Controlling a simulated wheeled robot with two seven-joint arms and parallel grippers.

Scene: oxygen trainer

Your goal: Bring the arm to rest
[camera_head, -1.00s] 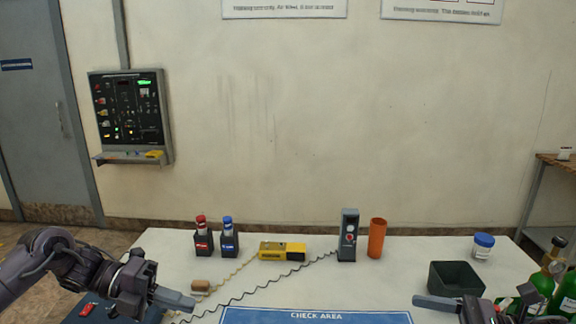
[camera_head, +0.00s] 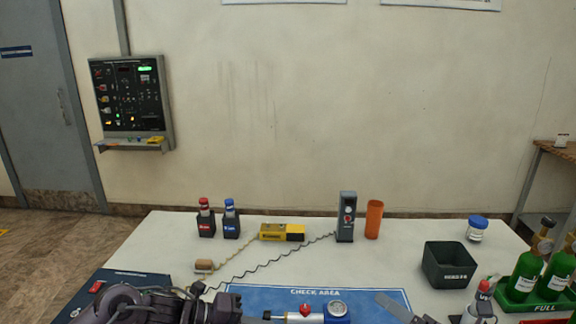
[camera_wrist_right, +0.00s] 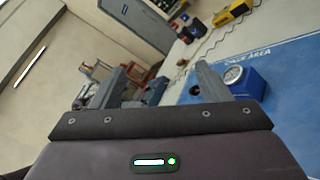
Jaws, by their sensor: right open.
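My right gripper (camera_head: 396,305) is at the bottom edge of the head view, over the right part of the blue check area mat (camera_head: 255,296). The right wrist view shows its two fingers (camera_wrist_right: 160,76) apart with nothing between them. A blue device with a round gauge (camera_head: 338,309) lies on the mat, left of this gripper. It also shows in the right wrist view (camera_wrist_right: 246,82), beyond the right-hand finger. My left arm reaches along the bottom left, and its gripper (camera_head: 258,317) is mostly cut off near the device; its jaws are unclear.
A dark green bin (camera_head: 450,265) and green bottles (camera_head: 526,271) stand on the right. A grey meter (camera_head: 346,217), orange tube (camera_head: 374,219), yellow device (camera_head: 282,232) with a coiled cord, and red-capped (camera_head: 205,218) and blue-capped (camera_head: 231,219) items line the back.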

